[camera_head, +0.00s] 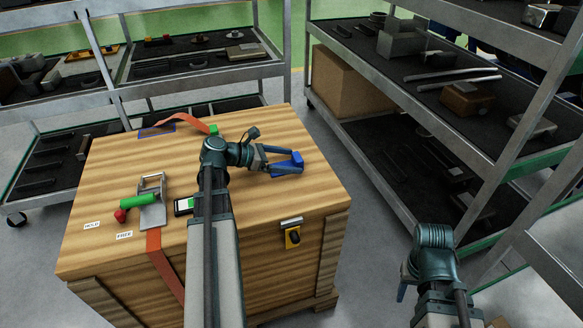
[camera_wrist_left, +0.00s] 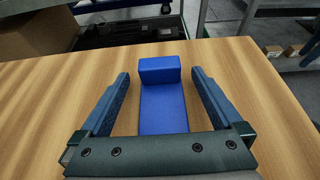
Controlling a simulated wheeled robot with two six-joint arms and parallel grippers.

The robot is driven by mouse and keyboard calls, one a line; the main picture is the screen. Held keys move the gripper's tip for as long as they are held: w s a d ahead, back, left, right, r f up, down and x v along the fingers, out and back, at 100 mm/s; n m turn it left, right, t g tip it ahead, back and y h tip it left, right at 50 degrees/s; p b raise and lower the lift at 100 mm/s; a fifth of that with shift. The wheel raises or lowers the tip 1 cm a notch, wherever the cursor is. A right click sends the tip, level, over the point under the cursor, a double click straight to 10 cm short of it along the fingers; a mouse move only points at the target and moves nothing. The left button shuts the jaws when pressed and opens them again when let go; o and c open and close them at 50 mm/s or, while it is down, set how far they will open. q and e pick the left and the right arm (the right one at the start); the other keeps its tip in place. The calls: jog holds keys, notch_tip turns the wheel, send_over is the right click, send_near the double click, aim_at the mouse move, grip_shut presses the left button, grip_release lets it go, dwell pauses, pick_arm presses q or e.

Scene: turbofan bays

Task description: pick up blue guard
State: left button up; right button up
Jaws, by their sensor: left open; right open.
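The blue guard (camera_head: 286,164) lies on top of the wooden crate (camera_head: 105,180), near its right side. It is an L-shaped blue piece with a flat plate and a raised block at its far end. In the left wrist view the guard (camera_wrist_left: 162,105) sits between the fingers of my left gripper (camera_wrist_left: 163,92), with a gap on each side. My left gripper (camera_head: 283,160) is open around the guard and not closed on it. My right gripper (camera_head: 402,291) is low at the right, beside the crate, mostly hidden by its own wrist.
On the crate are a metal latch with a green handle (camera_head: 138,201), a red knob (camera_head: 120,215), an orange strap (camera_head: 180,120) and a small device (camera_head: 184,205). Shelving (camera_head: 440,110) with parts stands at the right and back. The crate top right of the guard is clear.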

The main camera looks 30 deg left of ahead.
pick_arm(q)
jog(key=shift+w+d+f, duration=0.25)
jog(key=shift+w+d, duration=0.1)
jog(key=shift+w, duration=0.1)
jog(key=c, duration=1.4)
pick_arm(e)
jog(key=shift+f, duration=0.25)
pick_arm(q)
jog(key=shift+r, duration=0.1)
pick_arm(e)
jog(key=shift+r, duration=0.1)
